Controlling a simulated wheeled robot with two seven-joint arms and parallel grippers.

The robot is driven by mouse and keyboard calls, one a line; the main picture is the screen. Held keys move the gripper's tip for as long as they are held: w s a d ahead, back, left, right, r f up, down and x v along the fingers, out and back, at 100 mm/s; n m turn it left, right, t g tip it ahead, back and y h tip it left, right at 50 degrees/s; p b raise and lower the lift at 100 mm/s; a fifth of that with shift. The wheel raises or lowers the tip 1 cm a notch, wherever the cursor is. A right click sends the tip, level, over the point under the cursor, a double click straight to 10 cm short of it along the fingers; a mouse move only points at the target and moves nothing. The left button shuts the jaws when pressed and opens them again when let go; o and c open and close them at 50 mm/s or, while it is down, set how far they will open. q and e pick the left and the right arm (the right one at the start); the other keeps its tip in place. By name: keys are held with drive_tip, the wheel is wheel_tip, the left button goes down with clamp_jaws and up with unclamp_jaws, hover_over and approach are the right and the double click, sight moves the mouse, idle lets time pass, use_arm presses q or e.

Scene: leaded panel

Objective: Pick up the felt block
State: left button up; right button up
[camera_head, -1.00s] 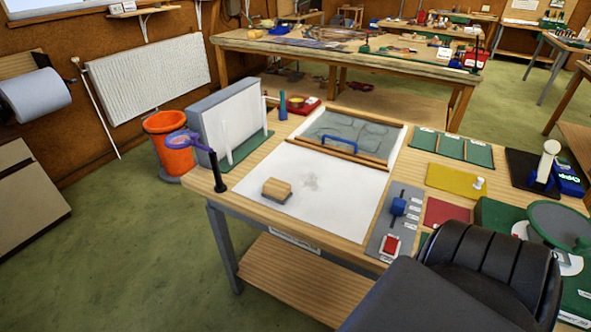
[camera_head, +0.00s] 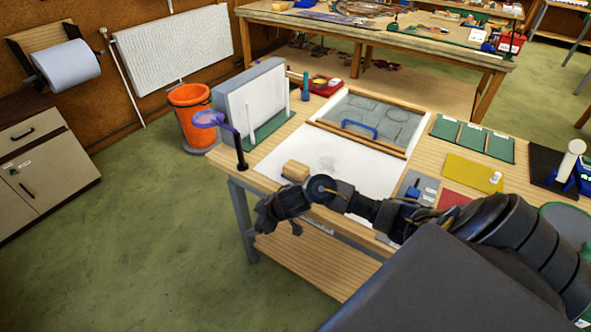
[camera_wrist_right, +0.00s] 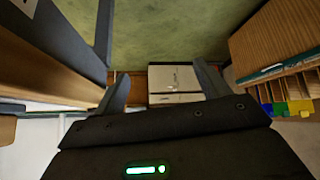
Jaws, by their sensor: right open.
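The felt block (camera_head: 295,171), a small tan block with a grey underside, sits on the white sheet (camera_head: 345,172) near the front left of the workbench. My right gripper (camera_head: 282,229) is in front of the bench's near edge, below and apart from the block in the picture. Its two fingers are spread with nothing between them in the right wrist view (camera_wrist_right: 163,84). I cannot make out the block for sure in that view. My left gripper is not in view.
Behind the sheet is the leaded panel (camera_head: 372,122) with a blue handle. An orange bin (camera_head: 190,112) stands on the floor. Open floor lies front left.

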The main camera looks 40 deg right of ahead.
drive_tip(key=w+d+r+g+h, duration=0.1)
drive_tip(key=w+d+r, duration=0.3)
drive_tip(key=d+r, duration=0.45)
drive_tip(key=m+g+h, duration=0.1)
drive_tip(key=m+g, duration=0.1)
drive_tip(key=m, duration=0.2)
approach(296, 167)
drive_tip(key=x, duration=0.5)
drive_tip(key=shift+w, duration=0.2)
drive_tip(key=p+x, duration=0.2)
drive_tip(key=x, duration=0.2)
drive_tip(key=shift+f, duration=0.35)
drive_tip(key=shift+w+f, duration=0.1)
drive_tip(key=shift+f, duration=0.2)
drive_tip(key=shift+c, duration=0.2)
drive_tip(key=c, duration=1.1)
